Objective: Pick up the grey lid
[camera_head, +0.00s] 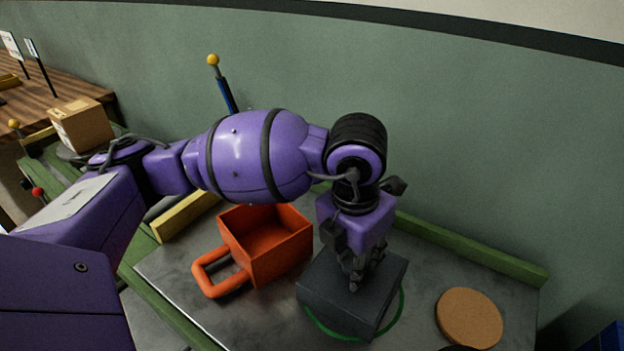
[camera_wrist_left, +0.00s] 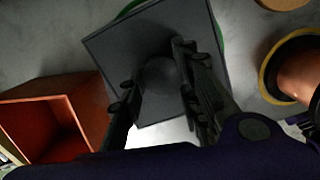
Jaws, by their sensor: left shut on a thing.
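The grey lid (camera_head: 340,312) is a dark, square, thick-sided piece at the front centre of the metal table in the head view. In the left wrist view the lid (camera_wrist_left: 115,50) shows its flat top with a round knob (camera_wrist_left: 160,76) in the middle. My left gripper (camera_head: 356,284) points down from above and is shut on the knob, one finger on each side. A green ring (camera_head: 396,316) shows on the table around the lid's lower edge. I cannot tell whether the lid touches the table. My right gripper is not in view.
An orange open box with a loop handle (camera_head: 262,243) stands close left of the lid. A round cork mat (camera_head: 469,318) lies to the right. A copper-coloured round thing (camera_wrist_left: 298,72) with a yellow rim is at the wrist view's right. A green rail (camera_head: 470,250) edges the table's back.

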